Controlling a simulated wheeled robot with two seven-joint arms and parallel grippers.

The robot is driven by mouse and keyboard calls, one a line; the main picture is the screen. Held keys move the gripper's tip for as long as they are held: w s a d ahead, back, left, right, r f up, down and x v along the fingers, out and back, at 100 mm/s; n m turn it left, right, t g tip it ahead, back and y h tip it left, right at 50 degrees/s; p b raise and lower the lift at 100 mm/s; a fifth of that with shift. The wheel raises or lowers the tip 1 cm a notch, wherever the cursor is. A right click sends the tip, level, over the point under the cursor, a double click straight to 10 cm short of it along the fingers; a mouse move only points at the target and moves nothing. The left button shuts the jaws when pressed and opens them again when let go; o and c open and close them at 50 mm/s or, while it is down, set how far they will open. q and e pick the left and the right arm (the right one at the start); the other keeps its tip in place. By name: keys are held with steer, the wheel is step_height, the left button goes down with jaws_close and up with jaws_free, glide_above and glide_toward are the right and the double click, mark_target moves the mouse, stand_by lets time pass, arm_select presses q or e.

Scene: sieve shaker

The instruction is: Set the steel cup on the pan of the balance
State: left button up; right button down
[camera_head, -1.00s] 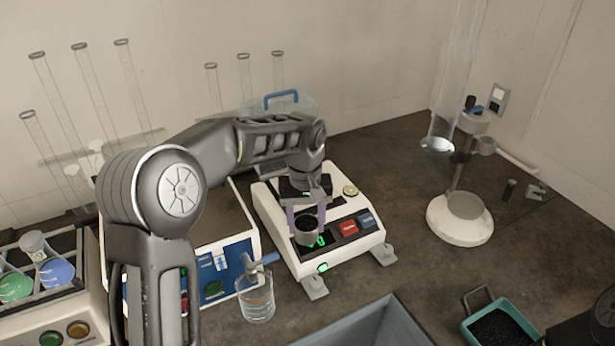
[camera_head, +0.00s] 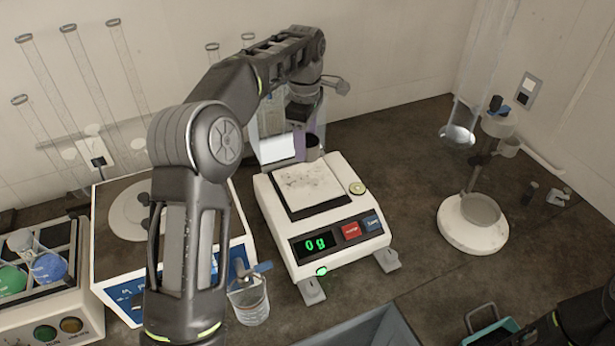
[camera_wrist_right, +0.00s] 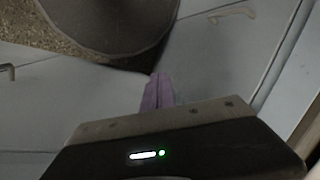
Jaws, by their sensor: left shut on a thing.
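The balance (camera_head: 318,235) stands mid-counter in the head view, with a bare, speckled white pan (camera_head: 310,185) and a green display reading 0 g.
A blue-fronted white device (camera_head: 120,270) and a glass beaker (camera_head: 250,302) stand left of the balance. A white-based stand (camera_head: 470,235) is to the right. A teal tray (camera_head: 495,335) and a grey bin (camera_head: 375,330) are in front. Counter between balance and stand is clear.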

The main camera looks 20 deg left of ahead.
arm_select(q)
step_height(320, 180, down, 5)
steer(key=shift+f, duration=0.1)
arm_select(e)
steer(key=shift+f, duration=0.2)
arm_select(q)
step_height(320, 180, down, 3)
steer(key=shift+f+p, duration=0.15)
steer(key=shift+p, duration=0.55)
steer(key=shift+f, duration=0.15)
arm_select(e)
steer(key=shift+r, duration=0.35)
arm_select(q)
steer(key=shift+f, duration=0.1)
steer(key=shift+f, duration=0.15)
steer(key=o, duration=1.5)
arm_select(e)
steer(key=shift+f, duration=0.1)
arm_select(q)
steer(key=shift+r, duration=0.2)
